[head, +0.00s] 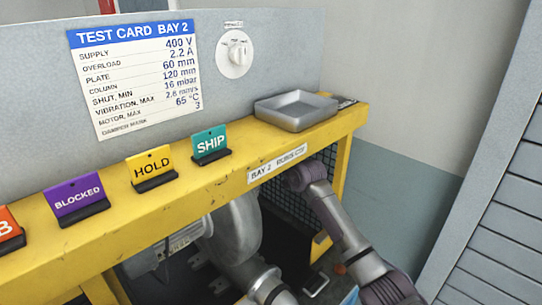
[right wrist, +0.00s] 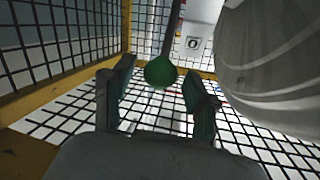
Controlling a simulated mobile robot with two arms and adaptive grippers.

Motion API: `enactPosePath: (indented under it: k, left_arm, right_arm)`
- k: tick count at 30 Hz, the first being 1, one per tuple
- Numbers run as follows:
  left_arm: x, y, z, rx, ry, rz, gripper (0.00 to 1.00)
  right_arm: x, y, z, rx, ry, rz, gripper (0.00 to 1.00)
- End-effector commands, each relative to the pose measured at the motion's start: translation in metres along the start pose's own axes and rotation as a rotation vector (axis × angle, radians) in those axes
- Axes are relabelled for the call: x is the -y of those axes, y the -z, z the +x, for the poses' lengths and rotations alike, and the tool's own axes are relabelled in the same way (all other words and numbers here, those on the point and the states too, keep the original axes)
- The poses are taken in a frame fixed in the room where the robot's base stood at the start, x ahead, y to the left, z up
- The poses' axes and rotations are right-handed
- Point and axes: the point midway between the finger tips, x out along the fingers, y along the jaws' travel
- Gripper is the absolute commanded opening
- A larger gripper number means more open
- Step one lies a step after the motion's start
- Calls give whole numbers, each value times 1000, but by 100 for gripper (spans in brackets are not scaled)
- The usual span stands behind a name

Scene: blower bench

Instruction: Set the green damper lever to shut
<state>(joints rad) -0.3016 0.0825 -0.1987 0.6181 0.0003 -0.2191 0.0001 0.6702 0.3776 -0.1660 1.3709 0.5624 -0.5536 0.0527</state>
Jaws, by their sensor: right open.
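The green damper lever shows in the right wrist view as a green ball knob (right wrist: 160,73) on a thin dark stem that runs up out of the picture. My right gripper (right wrist: 160,80) is open, with one finger on each side of the knob in that view. I see a gap on both sides of the knob; whether it lies fully between the fingers in depth I cannot tell. In the head view my right arm reaches under the bench's front edge and its gripper is hidden; the lever is hidden there too. My left gripper is not in view.
The grey blower housing (head: 236,232) sits under the yellow bench top (head: 215,180), its pale curved side close at the right in the wrist view. Black wire mesh (right wrist: 65,45) surrounds the lever area. A metal tray (head: 297,112) and several sign cards stand on top.

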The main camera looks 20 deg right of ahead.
Motion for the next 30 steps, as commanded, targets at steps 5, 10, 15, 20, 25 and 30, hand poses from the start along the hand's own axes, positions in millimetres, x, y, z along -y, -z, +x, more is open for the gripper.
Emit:
enactPosePath:
  k: [5, 10, 15, 20, 25, 30]
  left_arm:
    - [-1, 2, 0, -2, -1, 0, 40]
    - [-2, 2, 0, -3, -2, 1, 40]
    - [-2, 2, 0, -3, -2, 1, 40]
    - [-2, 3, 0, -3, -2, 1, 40]
    - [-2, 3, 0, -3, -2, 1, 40]
    - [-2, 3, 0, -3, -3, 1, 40]
  right_arm:
    - [0, -1, -33, 0, 0, -2, 58]
    - [1, -1, -67, 0, 1, -3, 58]
    - [2, -1, -94, 1, 2, -2, 58]
    - [2, 0, -106, -1, 2, 0, 58]
    - [3, 0, -108, -1, 2, 0, 58]
    - [3, 0, -107, -1, 2, 0, 58]
